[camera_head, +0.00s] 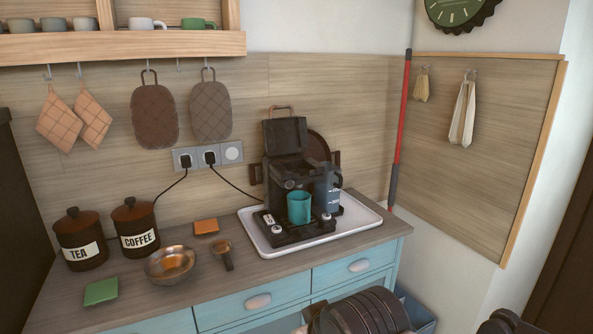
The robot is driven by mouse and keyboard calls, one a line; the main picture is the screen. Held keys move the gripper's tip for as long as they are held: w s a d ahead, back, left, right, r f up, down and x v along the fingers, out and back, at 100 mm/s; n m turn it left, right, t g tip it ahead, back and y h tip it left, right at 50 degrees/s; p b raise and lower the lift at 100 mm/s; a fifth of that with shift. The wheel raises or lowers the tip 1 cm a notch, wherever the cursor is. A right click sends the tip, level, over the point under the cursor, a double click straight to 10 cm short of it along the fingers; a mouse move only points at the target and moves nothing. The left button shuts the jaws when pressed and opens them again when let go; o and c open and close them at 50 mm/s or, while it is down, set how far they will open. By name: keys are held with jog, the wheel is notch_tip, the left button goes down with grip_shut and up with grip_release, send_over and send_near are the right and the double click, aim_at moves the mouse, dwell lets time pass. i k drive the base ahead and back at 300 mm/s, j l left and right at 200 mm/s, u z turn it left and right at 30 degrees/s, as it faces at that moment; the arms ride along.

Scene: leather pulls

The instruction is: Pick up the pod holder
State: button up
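The likely pod holder (223,248), a small brown piece with a round head and a short dark handle, lies on the wooden counter. It is right of the metal bowl (170,265) and left of the white tray (270,252). Its handle points toward the front edge. Nothing is touching it. Dark ribbed parts of my arm show at the bottom edge, in front of the drawers. My gripper's fingers cannot be made out in this view.
A black coffee machine (286,165) with a teal mug (299,208) stands on the tray. Tea (80,240) and coffee (135,228) canisters stand at left. A green square (101,292) and an orange square (206,226) lie nearby. A shelf (120,46) overhangs the back.

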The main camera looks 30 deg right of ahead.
aim_at(222, 250)
jog(key=i+j+z, duration=0.15)
jog(key=j, duration=0.3)
jog(key=i+j+z, duration=0.1)
jog(key=j, duration=0.35)
jog(key=i+j+z, duration=0.15)
jog(key=j, duration=0.35)
jog(key=i+j+z, duration=0.15)
jog(key=j, duration=0.35)
jog(key=i+j+z, duration=0.1)
jog(key=j, duration=0.4)
